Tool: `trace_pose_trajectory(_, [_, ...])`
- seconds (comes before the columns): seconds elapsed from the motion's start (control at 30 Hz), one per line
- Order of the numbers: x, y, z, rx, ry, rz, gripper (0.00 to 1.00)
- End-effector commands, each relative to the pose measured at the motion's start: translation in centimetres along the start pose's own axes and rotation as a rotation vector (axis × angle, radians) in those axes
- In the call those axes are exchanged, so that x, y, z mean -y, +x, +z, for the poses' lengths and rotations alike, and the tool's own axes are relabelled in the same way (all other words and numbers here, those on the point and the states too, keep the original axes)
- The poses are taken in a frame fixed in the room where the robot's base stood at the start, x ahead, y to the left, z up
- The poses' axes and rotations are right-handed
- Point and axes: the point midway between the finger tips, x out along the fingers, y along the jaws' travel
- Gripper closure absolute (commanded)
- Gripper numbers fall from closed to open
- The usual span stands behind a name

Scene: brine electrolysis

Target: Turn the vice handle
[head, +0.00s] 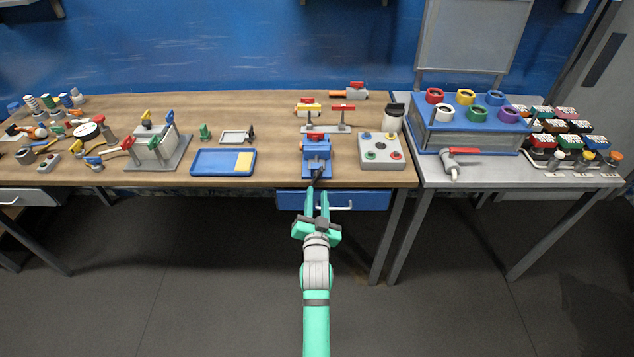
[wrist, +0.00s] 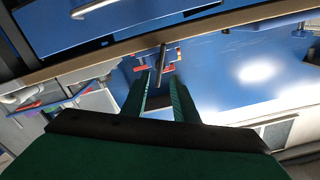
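The blue vice (head: 317,158) with red parts on top stands at the front edge of the wooden bench. Its dark handle (head: 316,178) sticks out at the front, toward my gripper. My gripper (head: 317,194) is just in front of the bench edge, with its two green fingers apart and nothing held. In the wrist view, the dark handle (wrist: 163,62) shows in line with the gap between the fingertips (wrist: 161,78). I cannot tell whether its end lies between the tips or just beyond them. The vice body is mostly hidden there.
A blue drawer (head: 350,200) with a pale handle hangs under the bench, close to my gripper. A grey box with coloured knobs (head: 381,152) stands right of the vice, a blue tray (head: 222,162) left. A red-and-yellow rack (head: 326,128) stands behind it.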

Motion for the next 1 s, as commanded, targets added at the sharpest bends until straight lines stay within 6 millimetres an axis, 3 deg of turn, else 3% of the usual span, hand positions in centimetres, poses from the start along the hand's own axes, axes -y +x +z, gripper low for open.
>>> trace_pose_trajectory(0.2, [0.0,3.8,-0.1,0.000,0.000,0.000,0.73])
trace_pose_trajectory(0.4, [0.0,6.0,-0.1,-0.001,0.000,-0.001,0.73])
trace_pose_trajectory(0.83, [0.0,6.7,0.0,0.000,0.000,0.000,0.73])
trace_pose_trajectory(0.93, [0.0,6.7,0.0,0.000,0.000,0.000,0.97])
trace_pose_trajectory(1.0, [0.0,6.7,0.0,0.000,0.000,0.000,1.00])
